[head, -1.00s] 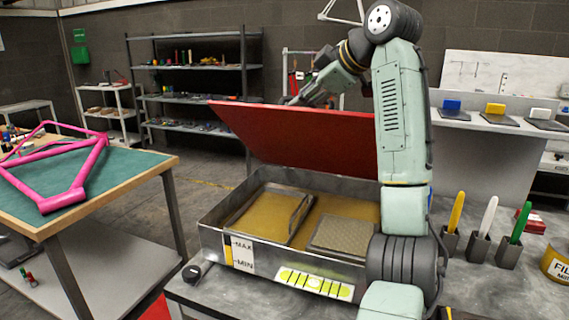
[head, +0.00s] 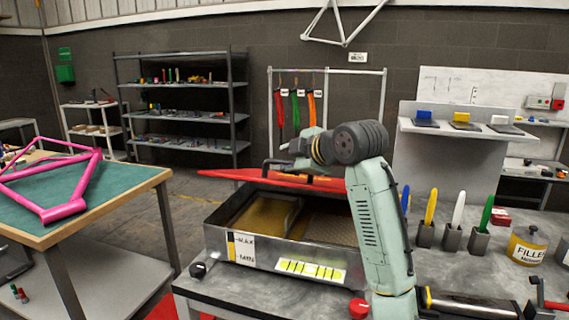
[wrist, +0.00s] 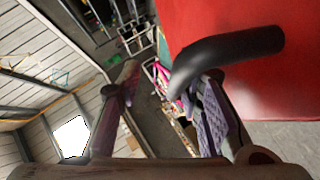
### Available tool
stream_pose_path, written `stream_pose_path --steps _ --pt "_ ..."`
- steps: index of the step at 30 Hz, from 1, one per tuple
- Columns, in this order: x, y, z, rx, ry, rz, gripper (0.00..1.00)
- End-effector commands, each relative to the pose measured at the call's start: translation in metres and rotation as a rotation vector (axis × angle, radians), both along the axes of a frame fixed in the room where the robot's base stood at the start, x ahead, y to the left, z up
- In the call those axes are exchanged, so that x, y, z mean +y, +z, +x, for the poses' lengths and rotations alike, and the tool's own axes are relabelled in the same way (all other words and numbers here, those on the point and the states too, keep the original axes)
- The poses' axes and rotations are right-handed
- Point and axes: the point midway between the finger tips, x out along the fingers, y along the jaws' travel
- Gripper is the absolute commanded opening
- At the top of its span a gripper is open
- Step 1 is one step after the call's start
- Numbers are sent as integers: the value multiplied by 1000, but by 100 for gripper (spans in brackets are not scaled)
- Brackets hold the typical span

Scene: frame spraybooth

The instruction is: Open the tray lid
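The grey tray (head: 228,247) stands on the bench, with a hinged red lid (head: 225,175) raised at a low angle above its back. The lid shows almost edge-on, and the tray's inside is visible beneath it. A black handle (head: 268,166) is on the lid; in the wrist view the handle (wrist: 235,45) curves out from the red surface. My gripper (wrist: 155,105) has its fingers apart, with the handle's bend close to the right finger. I cannot tell whether they touch. In the head view my wrist partly hides the lid's right part.
Pots with coloured spatulas (head: 452,238) and a filler tin (head: 524,250) stand right of my arm. A green-topped table with a pink frame (head: 75,205) is at left. Shelves (head: 185,118) and a hanging rack (head: 330,72) stand behind.

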Motion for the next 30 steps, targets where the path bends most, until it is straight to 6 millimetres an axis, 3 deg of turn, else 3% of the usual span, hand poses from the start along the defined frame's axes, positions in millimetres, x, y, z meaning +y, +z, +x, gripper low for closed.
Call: stream_pose_path --steps 14,30 --pt "0 -4 -3 -17 0 -5 31" --pt "-18 9 -32 -18 -2 -5 31"
